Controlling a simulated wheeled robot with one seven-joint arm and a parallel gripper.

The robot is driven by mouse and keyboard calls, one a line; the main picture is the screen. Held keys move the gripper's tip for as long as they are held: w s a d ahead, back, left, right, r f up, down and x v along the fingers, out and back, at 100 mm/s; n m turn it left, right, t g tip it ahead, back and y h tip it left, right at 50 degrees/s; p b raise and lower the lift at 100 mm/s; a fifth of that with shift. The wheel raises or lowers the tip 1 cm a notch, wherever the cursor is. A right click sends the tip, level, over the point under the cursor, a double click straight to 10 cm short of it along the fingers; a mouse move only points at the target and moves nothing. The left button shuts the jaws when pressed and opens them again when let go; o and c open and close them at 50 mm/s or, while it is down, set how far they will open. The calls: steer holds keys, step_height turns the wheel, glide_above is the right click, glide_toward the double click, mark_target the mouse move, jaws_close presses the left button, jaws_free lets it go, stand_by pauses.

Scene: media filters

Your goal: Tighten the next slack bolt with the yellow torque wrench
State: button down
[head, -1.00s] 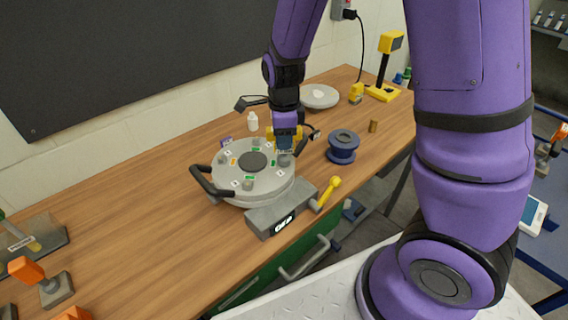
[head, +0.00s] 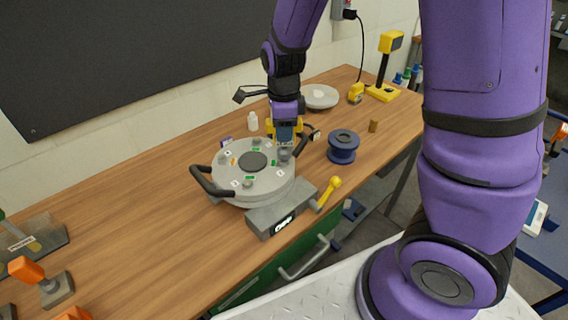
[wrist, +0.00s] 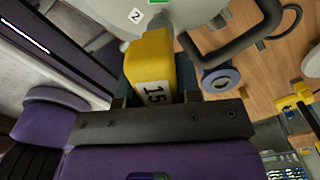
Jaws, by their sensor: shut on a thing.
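My gripper (head: 285,124) is shut on the yellow torque wrench (wrist: 152,68), which carries a "15" label. In the head view the wrench (head: 271,126) is mostly hidden behind my gripper. It points down at the right side of the round grey filter housing (head: 230,176). A bolt (head: 285,154) sits on the lid just below the tool; whether the socket is seated on it I cannot tell. Other bolts show at the lid's back (head: 257,142), left (head: 222,158) and front (head: 247,183). A "2" label (wrist: 136,16) shows near the tool tip.
Black handles (head: 207,182) flank the housing, one close to my gripper (wrist: 240,40). A grey clamp base with a yellow lever (head: 329,191) stands in front. A blue spool (head: 342,148), white bottle (head: 252,121) and pale disc (head: 320,97) stand nearby. The bench's left middle is clear.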

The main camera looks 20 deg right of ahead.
steer(key=shift+r, duration=0.2)
steer(key=shift+r, duration=1.9)
steer(key=n, duration=0.4)
steer(key=shift+n, duration=0.4)
